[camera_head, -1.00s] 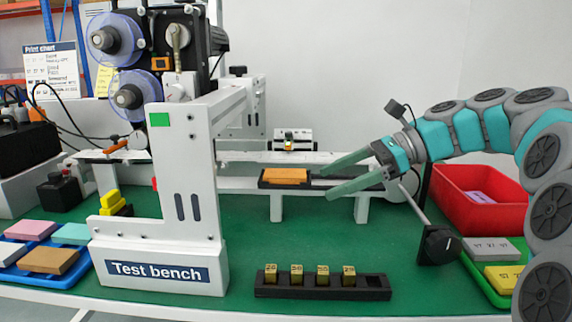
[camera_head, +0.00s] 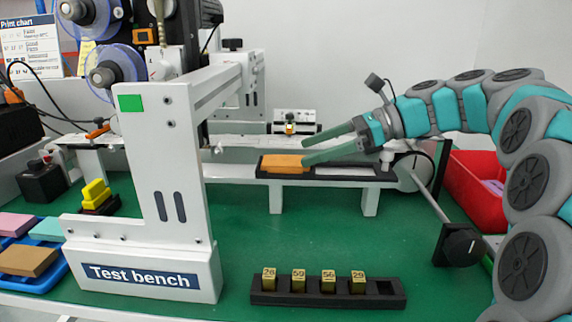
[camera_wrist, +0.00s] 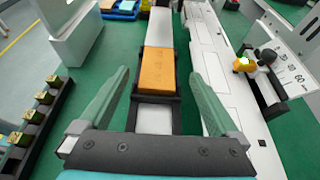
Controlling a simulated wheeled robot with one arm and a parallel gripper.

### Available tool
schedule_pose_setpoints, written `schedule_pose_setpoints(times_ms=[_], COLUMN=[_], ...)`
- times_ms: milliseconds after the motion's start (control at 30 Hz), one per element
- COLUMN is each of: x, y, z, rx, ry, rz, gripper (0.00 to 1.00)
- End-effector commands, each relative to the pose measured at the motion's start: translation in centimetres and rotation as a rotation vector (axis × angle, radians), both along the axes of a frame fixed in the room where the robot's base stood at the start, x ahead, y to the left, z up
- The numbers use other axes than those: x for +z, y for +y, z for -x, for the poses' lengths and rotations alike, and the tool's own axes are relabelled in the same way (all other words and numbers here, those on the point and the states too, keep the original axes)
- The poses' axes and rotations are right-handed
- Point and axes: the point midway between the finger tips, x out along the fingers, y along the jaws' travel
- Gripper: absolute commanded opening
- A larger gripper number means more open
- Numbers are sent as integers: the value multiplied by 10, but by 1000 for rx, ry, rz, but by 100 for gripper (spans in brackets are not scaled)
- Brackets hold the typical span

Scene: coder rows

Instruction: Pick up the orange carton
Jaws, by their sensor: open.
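The orange carton (camera_head: 285,163) lies flat in a black tray (camera_head: 330,178) on the white rail of the test bench. It also shows in the wrist view (camera_wrist: 158,70), centred ahead of my gripper. My gripper (camera_head: 303,149) comes in from the right, open and empty, with its fingertips close to the carton's right end. In the wrist view the two green-grey fingers (camera_wrist: 160,75) stand apart, one to each side of the carton's line. I cannot tell whether a fingertip touches the carton.
A white gantry (camera_head: 165,170) stands left of the carton. A black rack (camera_head: 328,293) with several numbered brass blocks lies in front on the green mat (camera_head: 300,240). A red bin (camera_head: 475,190) is at right, partly behind my arm. A scale with a knob (camera_wrist: 265,70) stands right in the wrist view.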

Motion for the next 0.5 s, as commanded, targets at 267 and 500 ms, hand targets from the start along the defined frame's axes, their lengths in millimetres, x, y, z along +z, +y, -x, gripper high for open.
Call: schedule_pose_setpoints(times_ms=[267,500], x=[-9,-19], y=[24,50], z=[2,1], rx=[3,1], ry=[5,4], rz=[-1,-1], gripper=[98,98])
